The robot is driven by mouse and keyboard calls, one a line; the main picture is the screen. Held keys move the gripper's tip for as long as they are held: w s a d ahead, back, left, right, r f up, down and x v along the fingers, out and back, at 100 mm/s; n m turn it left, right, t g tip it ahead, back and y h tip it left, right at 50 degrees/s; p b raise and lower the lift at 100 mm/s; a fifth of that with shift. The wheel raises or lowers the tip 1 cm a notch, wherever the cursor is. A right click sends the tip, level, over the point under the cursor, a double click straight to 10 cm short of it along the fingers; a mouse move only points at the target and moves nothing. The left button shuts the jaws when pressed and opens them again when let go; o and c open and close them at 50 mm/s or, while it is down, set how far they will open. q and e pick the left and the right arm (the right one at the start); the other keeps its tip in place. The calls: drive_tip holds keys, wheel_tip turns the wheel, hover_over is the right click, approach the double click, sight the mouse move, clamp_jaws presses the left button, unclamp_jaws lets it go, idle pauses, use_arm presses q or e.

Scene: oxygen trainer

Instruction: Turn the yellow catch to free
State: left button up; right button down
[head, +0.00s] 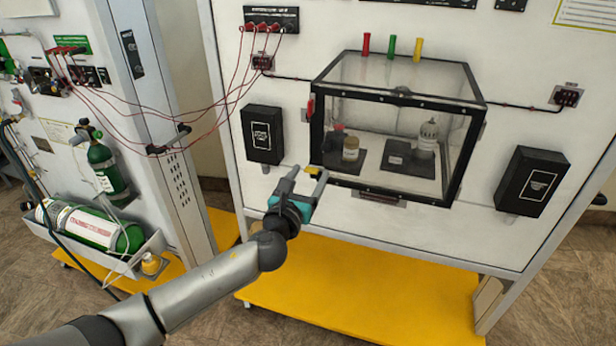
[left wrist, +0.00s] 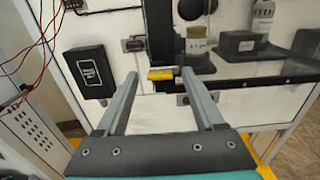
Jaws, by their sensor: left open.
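The yellow catch (head: 313,169) is a small flat piece at the lower left corner of the clear, black-framed box (head: 398,95) on the white panel. In the left wrist view the catch (left wrist: 161,74) lies crosswise beyond and between my fingertips, apart from both as far as I can see. My left gripper (head: 308,176) is open and empty, just in front of and below the catch; it also shows in the left wrist view (left wrist: 158,82). Whether a fingertip touches the box frame is unclear. My right gripper is in neither view.
A black box (head: 262,135) is fixed left of the clear box, another (head: 531,181) right of it. Red cables (head: 225,95) hang at the left. A yellow base (head: 360,295) lies below. The panel under the clear box is mostly free.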

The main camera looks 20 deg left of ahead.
use_arm(q)
drive_tip(key=shift+c, duration=0.2)
clamp_jaws()
idle(0.3)
